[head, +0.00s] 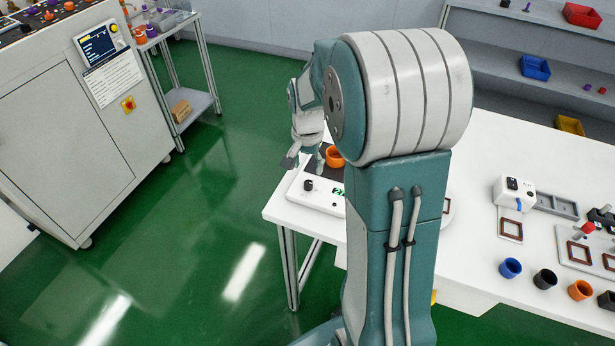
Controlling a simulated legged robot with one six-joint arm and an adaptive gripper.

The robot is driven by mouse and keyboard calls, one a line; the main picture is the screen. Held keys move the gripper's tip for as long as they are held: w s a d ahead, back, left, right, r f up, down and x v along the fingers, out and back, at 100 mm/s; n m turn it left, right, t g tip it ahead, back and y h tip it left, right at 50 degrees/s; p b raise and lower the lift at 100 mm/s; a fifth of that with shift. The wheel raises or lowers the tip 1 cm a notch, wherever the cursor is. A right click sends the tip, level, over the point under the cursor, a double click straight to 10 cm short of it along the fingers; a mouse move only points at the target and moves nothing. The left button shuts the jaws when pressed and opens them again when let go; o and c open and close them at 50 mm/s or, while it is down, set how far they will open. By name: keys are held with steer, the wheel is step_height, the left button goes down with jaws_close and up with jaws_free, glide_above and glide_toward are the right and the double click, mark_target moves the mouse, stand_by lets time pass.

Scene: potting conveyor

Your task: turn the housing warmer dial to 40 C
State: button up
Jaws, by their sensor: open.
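The housing warmer (319,198) is a low white unit at the left end of the white table, partly hidden behind my arm. Its small black dial (308,185) shows on the front left of its top; the dial's marks are too small to read. An orange ring-shaped housing (334,157) sits on the warmer's dark plate. My gripper (291,160) is open, with its fingers pointing down, and appears above and left of the dial in the picture. It looks apart from the dial and empty, but its fingers are small and partly hidden.
The white table (470,240) holds a white device (514,194), a grey fixture and several coloured cups on the right. A conveyor cabinet (85,130) and a wheeled trolley (190,100) stand at left. The green floor between is clear. Shelves with bins stand at back right.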

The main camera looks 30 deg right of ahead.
mark_target(307, 182)
step_height(307, 182, up, 6)
steer(key=shift+f, duration=0.15)
stand_by(0.5)
